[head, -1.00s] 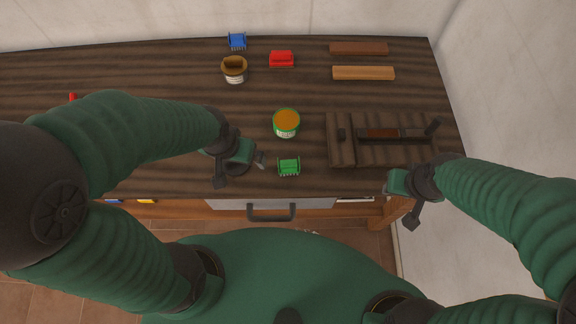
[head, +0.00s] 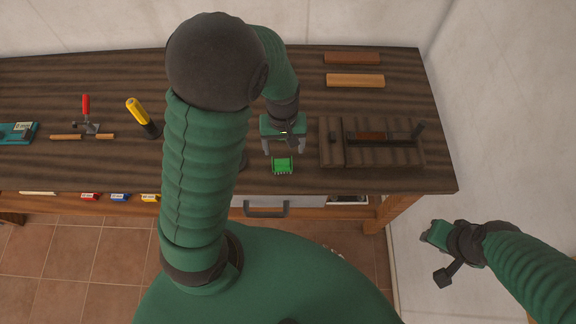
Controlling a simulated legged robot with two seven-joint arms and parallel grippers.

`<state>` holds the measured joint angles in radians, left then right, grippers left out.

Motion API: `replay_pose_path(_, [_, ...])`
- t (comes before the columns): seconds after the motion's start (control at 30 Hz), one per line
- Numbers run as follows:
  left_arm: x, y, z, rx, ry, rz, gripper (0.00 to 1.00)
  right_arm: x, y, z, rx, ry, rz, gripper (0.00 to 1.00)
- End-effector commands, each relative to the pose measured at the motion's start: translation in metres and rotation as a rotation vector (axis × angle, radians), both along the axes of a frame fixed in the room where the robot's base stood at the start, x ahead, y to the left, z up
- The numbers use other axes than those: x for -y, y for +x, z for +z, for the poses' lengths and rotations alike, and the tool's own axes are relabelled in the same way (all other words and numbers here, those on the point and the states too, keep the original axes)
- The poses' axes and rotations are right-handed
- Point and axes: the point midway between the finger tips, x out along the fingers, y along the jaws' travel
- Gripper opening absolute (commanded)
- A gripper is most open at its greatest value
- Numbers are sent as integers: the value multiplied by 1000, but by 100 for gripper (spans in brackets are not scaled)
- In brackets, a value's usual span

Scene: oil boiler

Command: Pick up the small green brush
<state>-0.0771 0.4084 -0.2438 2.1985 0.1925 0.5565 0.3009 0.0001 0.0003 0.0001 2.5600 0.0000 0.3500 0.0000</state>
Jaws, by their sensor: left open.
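The small green brush (head: 283,166) lies on the dark wooden workbench (head: 60,100) near its front edge, above the drawer handle in the head view. My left gripper (head: 284,150) is open, with its fingers spread just above and behind the brush. It looks empty, and I cannot tell whether the fingers touch the brush. My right gripper (head: 436,238) is off the bench at the lower right, and its jaws are too small to read. My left arm hides the middle of the bench.
A brown vise-like block (head: 375,143) sits right of the brush. Two wooden bars (head: 355,81) lie behind it. A yellow-handled tool (head: 140,112), a red-handled clamp (head: 87,112) and a teal device (head: 17,133) are on the left. The drawer handle (head: 266,209) is below.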

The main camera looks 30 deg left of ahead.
Motion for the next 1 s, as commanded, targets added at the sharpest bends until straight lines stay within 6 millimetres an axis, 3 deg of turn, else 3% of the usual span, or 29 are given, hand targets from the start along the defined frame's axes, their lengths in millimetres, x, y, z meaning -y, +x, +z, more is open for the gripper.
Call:
replay_pose_path(0.1, [3, -2, -31, -6, 3, 0, 75, 0, 0, -1, 0, 0, 1, 36])
replay_pose_path(0.37, [9, -3, -61, -1, 10, -3, 75, 0, 0, 1, 0, 0, 0, 36])
replay_pose_path(0.6, [1, -7, -103, -1, 5, -2, 75, 0, 0, 7, 0, 0, 0, 36])
replay_pose_path(0.87, [-1, -6, -108, 3, 2, -2, 73, 0, 0, 7, 0, 0, 0, 36])
replay_pose_path(1.0, [1, -7, -107, 3, 5, -3, 55, 0, 0, 7, 0, 0, 1, 36])
